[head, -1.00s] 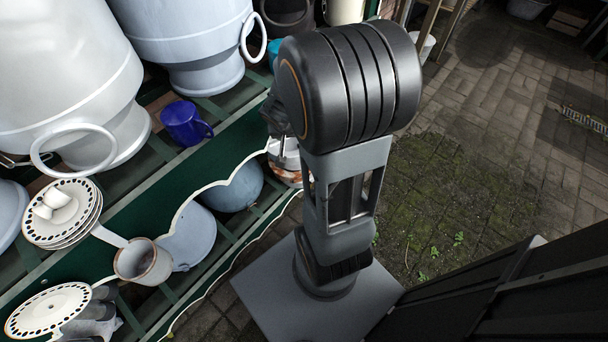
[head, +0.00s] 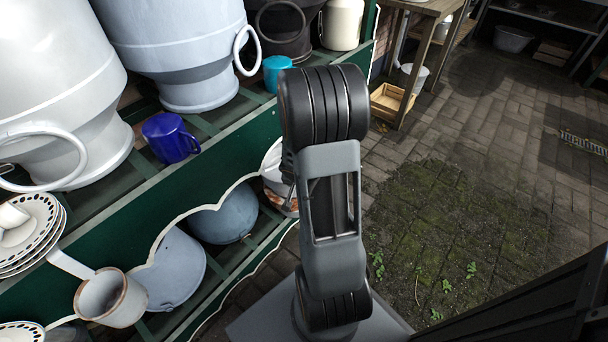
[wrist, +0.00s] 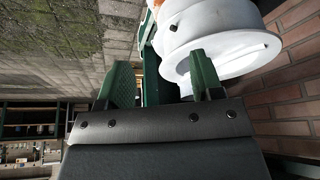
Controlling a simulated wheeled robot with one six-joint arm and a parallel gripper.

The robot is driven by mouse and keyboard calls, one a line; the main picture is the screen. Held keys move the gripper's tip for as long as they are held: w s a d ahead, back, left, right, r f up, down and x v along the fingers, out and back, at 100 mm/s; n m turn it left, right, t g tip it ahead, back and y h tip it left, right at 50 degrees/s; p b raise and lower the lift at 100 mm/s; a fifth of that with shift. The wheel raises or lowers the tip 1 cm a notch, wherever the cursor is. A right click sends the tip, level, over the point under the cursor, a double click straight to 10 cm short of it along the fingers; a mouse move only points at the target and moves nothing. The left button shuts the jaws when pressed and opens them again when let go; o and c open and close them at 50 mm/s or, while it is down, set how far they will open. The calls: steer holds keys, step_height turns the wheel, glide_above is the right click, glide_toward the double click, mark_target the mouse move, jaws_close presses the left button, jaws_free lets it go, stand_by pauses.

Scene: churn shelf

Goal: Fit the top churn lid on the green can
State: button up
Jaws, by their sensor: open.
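My gripper (wrist: 160,68) shows in the wrist view with two green fingers spread apart and nothing clearly held between them. A white, rounded vessel-like piece (wrist: 215,38) lies just beyond the right finger, partly covered by it; I cannot tell whether they touch. In the head view my gripper is mostly hidden behind my dark arm, beside the shelf edge. I cannot make out a green can or a churn lid for certain in either view. A cream can (head: 343,24) stands at the back of the upper shelf.
The green shelf (head: 215,150) holds large grey churns (head: 180,50), a blue mug (head: 170,138), a turquoise mug (head: 277,72) and stacked plates (head: 30,235). A grey pot (head: 225,214) sits on the lower shelf. Paved floor (head: 450,190) lies open to the right; a wooden crate (head: 392,102) stands behind.

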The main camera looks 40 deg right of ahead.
steer(key=w+d+p, duration=0.2)
steer(key=d+p, duration=0.1)
steer(key=w+d+p, duration=0.5)
steer(key=shift+d+r+p, duration=0.3)
steer(key=shift+r+p, duration=0.05)
steer(key=b+x, duration=0.1)
steer(key=x, duration=0.3)
steer(key=shift+b+x, duration=0.3)
steer(key=shift+x, duration=0.65)
jaws_close()
